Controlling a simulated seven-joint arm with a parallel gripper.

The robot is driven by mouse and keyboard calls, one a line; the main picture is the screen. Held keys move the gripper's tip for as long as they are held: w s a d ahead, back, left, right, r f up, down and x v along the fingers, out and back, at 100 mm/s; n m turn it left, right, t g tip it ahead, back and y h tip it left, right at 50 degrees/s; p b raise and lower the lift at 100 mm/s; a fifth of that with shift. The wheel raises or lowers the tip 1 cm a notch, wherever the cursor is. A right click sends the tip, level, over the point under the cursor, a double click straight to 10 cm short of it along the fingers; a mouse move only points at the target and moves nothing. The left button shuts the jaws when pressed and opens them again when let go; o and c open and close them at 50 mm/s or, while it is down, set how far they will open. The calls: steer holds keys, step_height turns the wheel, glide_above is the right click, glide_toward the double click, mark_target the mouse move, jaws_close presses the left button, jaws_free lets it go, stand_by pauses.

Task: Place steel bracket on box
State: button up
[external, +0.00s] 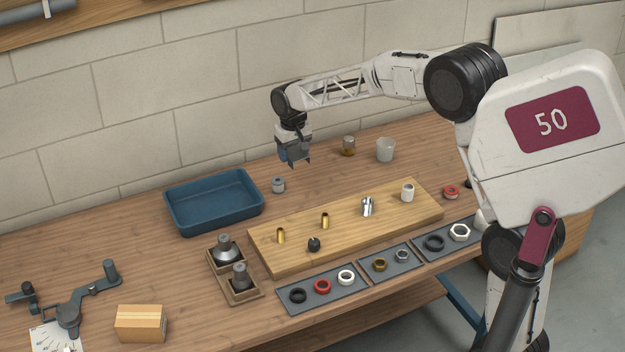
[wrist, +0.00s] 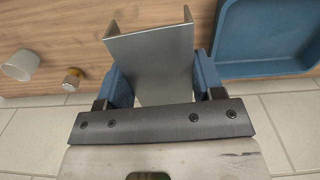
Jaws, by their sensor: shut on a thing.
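My gripper (external: 294,158) hangs above the back of the table, to the right of the blue tray. In the wrist view my gripper (wrist: 162,80) has its two blue fingers on either side of the steel bracket (wrist: 150,62), a grey bent sheet with raised side edges, and is shut on it. In the external view the bracket is hard to tell from the gripper. A small light-brown box (external: 141,323) sits at the front left of the table, well away from my gripper; it is not in the wrist view.
The blue tray (external: 170,212) stands at the back. A wooden board (external: 290,262) with small fittings lies mid-table, with grey mats of rings (external: 322,287) in front. A holder (external: 250,298) with two dark fittings and a grey clamp-like tool (external: 68,314) flank the box. A white cup (external: 385,150) stands right.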

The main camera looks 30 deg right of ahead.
steer(key=s+a+n, duration=0.2)
steer(key=s+a, duration=0.7)
steer(key=a, duration=0.5)
steer(key=s+a+n, duration=0.2)
steer(key=s+a, duration=0.6)
steer(key=a, duration=0.6)
steer(key=s+a+n, duration=0.2)
steer(key=s+a, duration=0.6)
steer(key=s, duration=0.3)
steer(key=s+a+n, duration=0.2)
steer(key=s+a, duration=0.6)
steer(key=s, duration=0.3)
step_height(320, 180, down, 5)
steer(key=shift+f, duration=0.1)
steer(key=shift+w+a, duration=0.1)
steer(key=shift+w, duration=0.05)
glide_above(145, 310)
steer(key=shift+f, duration=0.7)
steer(key=shift+f, duration=0.1)
